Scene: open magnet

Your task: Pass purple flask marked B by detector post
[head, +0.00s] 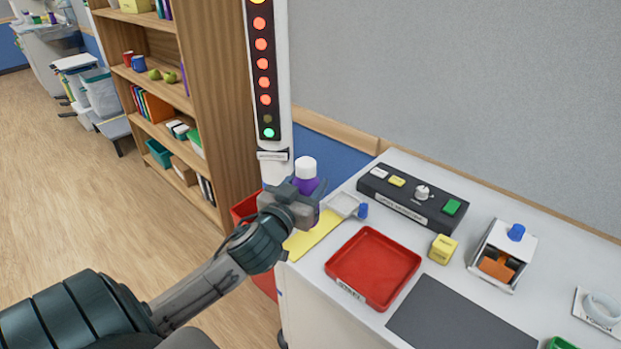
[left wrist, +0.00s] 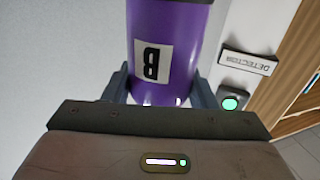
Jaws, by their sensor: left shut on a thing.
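The purple flask (head: 306,183) with a white cap is held upright right beside the detector post (head: 270,90). In the left wrist view the purple flask (left wrist: 168,40) shows a white label with an upside-down B. My left gripper (head: 300,200) is shut on the flask; its fingers (left wrist: 165,88) sit on both sides of it. The post has a column of lamps: several are lit red-orange and the lowest is green. In the left wrist view the post's DETECTOR label (left wrist: 248,62) and green lamp (left wrist: 231,102) are close to the flask's right. My right gripper is not in view.
The white table holds a red tray (head: 373,266), a dark control box (head: 412,199), a yellow block (head: 442,249), a dark mat (head: 455,322) and a device with an orange part (head: 497,267). A red bin (head: 245,208) stands by the post. A wooden bookshelf (head: 215,100) is behind.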

